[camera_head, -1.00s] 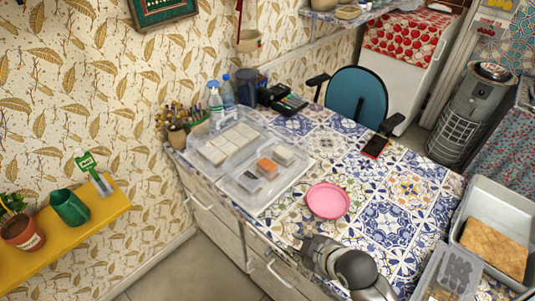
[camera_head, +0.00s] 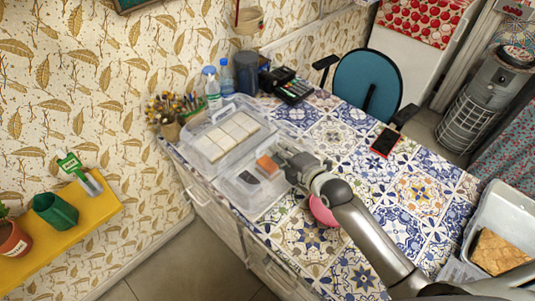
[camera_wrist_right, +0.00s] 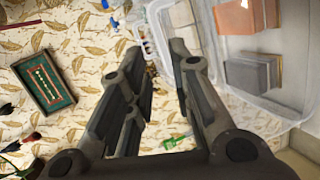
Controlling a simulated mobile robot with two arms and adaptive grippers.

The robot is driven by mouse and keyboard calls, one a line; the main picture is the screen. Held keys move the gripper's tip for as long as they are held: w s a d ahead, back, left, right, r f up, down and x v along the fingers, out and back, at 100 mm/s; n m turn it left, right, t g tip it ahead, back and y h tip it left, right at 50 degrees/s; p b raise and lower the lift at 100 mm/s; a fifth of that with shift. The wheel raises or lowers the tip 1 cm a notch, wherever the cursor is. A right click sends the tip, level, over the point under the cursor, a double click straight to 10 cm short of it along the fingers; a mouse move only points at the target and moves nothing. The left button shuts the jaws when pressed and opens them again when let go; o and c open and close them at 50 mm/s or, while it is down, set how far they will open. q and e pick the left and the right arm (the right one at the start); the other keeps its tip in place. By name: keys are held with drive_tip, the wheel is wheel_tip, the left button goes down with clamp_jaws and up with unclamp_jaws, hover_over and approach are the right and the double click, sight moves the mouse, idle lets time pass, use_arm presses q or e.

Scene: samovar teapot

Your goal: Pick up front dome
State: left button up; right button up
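The front dome (camera_head: 262,196) is a clear plastic cover over an orange block and a dark block, on the counter in the head view. In the right wrist view its clear wall (camera_wrist_right: 285,104) is at the right. My right gripper (camera_head: 288,157) reaches over the dome's right end and hides part of it. In the wrist view the right gripper (camera_wrist_right: 157,45) has its fingers spread with nothing gripped between them. I cannot tell whether it touches the dome. My left gripper is not in view.
The back dome (camera_head: 205,150) covers pale tiles just behind. A brush holder (camera_head: 170,131), a spray bottle (camera_head: 211,91) and a card terminal (camera_head: 293,90) stand farther back. A pink plate (camera_head: 322,212) is partly under my right arm. A phone (camera_head: 384,142) lies right.

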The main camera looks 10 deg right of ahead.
sight(269, 143)
drive_tip(key=shift+w+f, duration=0.2)
drive_tip(key=shift+w, duration=0.3)
drive_tip(key=shift+w+f, duration=0.2)
drive_tip(key=shift+w, duration=0.1)
drive_tip(key=shift+p+x, duration=0.65)
drive_tip(key=shift+x, duration=0.35)
drive_tip(key=shift+a+x, duration=0.25)
drive_tip(key=shift+x, duration=0.85)
drive_tip(key=shift+w+f, duration=0.2)
drive_tip(key=shift+w, duration=0.25)
clamp_jaws()
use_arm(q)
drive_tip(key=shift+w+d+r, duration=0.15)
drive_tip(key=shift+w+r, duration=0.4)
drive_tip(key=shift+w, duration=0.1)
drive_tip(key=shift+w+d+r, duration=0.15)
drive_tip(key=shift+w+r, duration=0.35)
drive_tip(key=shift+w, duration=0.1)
use_arm(e)
drive_tip(key=shift+s+a, duration=0.1)
drive_tip(key=shift+s, duration=0.05)
